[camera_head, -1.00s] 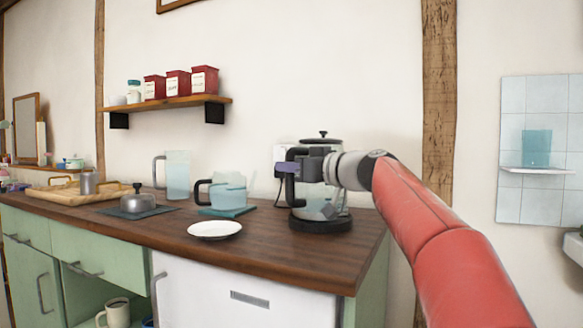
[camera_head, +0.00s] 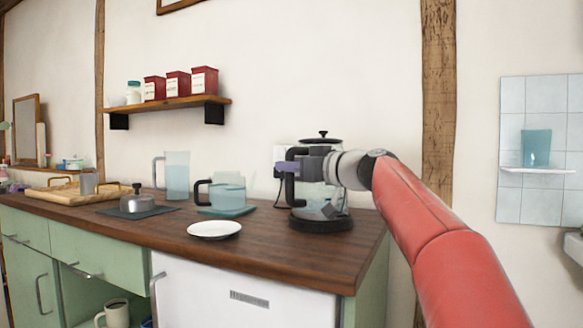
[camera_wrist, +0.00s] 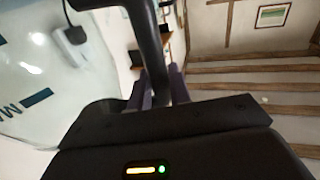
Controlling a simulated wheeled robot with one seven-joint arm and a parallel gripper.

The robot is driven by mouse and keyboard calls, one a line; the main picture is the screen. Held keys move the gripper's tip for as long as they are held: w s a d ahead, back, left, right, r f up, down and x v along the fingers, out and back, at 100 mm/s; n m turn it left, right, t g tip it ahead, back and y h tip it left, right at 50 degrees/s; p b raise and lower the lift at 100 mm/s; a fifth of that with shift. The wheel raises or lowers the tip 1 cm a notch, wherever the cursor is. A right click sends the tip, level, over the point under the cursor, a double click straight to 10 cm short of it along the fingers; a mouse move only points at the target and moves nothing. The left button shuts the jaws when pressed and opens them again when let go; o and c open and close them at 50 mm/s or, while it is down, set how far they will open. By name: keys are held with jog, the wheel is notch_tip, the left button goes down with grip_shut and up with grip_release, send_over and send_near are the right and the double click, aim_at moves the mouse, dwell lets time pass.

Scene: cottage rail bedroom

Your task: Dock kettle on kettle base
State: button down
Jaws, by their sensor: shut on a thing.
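The kettle (camera_head: 333,197) is a clear glass body with a dark lid and a black handle, upright at the right part of the wooden counter. It is at the round black kettle base (camera_head: 320,225); whether it is fully seated I cannot tell. My gripper (camera_head: 290,167) is shut on the kettle's black handle. In the wrist view, my gripper (camera_wrist: 161,90) has its two purple-grey fingers around the handle (camera_wrist: 147,40), and the glass kettle body (camera_wrist: 45,85) fills the left side.
A white plate (camera_head: 214,230) lies left of the base. A glass jug on a teal mat (camera_head: 227,211), a tall pitcher (camera_head: 177,175) and a small lidded pot (camera_head: 138,201) stand farther left. A wall socket (camera_head: 282,155) is behind the kettle.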

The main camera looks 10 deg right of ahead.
jog(key=shift+f+b, duration=0.55)
jog(key=shift+b, duration=0.4)
dwell(0.5)
jog(key=c, duration=1.6)
grip_release()
jog(key=shift+s+r, duration=0.1)
jog(key=shift+o, duration=0.2)
jog(key=shift+f, duration=0.2)
jog(key=shift+d, duration=0.15)
jog(key=b+v, duration=0.5)
jog(key=v, duration=0.5)
jog(key=shift+s+d, duration=0.25)
jog(key=shift+s, duration=0.05)
jog(key=shift+s, duration=0.1)
